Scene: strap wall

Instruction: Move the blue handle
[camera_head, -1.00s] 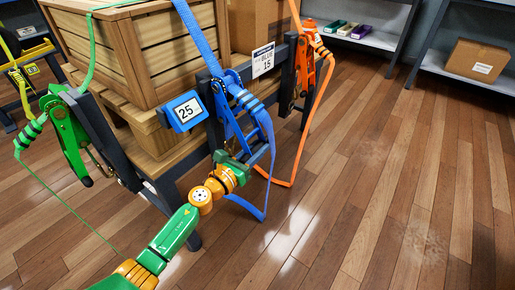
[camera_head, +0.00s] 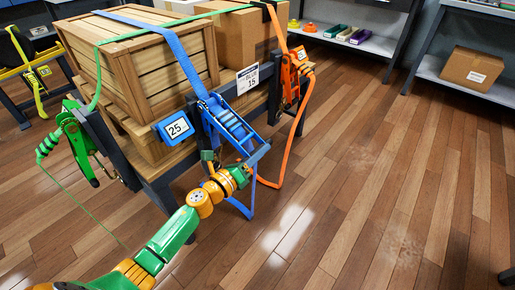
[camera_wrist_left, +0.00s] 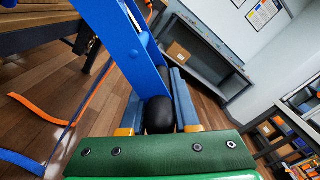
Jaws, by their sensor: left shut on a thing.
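The blue handle (camera_head: 236,128) belongs to a blue strap ratchet on the front of the wooden stand. It slants out and down to the right in the head view. My left gripper (camera_head: 238,160) is at its lower end. In the left wrist view the blue handle (camera_wrist_left: 122,38) comes down from the top to a black rounded end, which sits between the fingers of my left gripper (camera_wrist_left: 158,112). The gripper is shut on it. The blue strap (camera_head: 165,38) runs up over the crate. My right gripper is not in view.
A blue display (camera_head: 177,128) reading 25 and a tag (camera_head: 247,79) reading BLUE 15 are beside the ratchet. A green ratchet (camera_head: 78,140) is left, an orange ratchet (camera_head: 291,75) right. The wooden crate (camera_head: 150,75) stands behind. The floor at right is clear.

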